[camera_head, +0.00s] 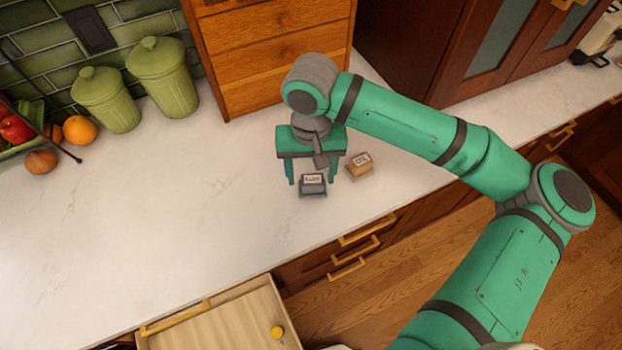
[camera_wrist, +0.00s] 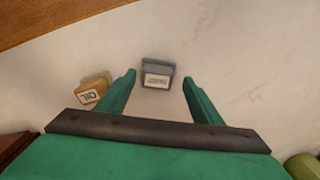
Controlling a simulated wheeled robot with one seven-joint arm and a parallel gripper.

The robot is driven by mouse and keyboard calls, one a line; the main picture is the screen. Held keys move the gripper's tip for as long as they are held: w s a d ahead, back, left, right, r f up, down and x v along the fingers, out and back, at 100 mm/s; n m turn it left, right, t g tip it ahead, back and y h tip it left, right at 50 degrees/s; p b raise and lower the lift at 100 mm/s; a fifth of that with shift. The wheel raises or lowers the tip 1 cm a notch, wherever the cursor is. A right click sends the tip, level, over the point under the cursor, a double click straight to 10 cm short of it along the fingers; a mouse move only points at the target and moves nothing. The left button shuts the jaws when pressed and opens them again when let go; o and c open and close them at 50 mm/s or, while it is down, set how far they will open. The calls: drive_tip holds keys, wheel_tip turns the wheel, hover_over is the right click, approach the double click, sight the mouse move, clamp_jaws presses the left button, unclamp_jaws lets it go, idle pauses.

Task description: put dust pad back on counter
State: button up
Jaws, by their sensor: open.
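The dust pad is a small grey block (camera_head: 312,186) with a pale label, on the white counter near its front edge. It also shows in the wrist view (camera_wrist: 157,74), lying between the lines of my fingers and a little beyond their tips. My gripper (camera_head: 312,176) is open above the counter, with one finger on each side of the grey block in the picture. In the wrist view my gripper (camera_wrist: 160,75) holds nothing between its fingers. I cannot tell the exact height of the fingertips over the counter.
A tan block labelled OIL (camera_head: 360,166) stands just right of the grey block. Two green canisters (camera_head: 163,76) and fruit, including an orange (camera_head: 80,130), are at the back left. A wooden drawer unit (camera_head: 270,50) stands behind. The counter's left part (camera_head: 120,220) is clear.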

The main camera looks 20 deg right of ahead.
sight(311, 183)
wheel_tip(311, 183, up, 8)
drive_tip(key=shift+r, duration=0.2)
drive_tip(key=shift+s, duration=0.1)
idle(0.6)
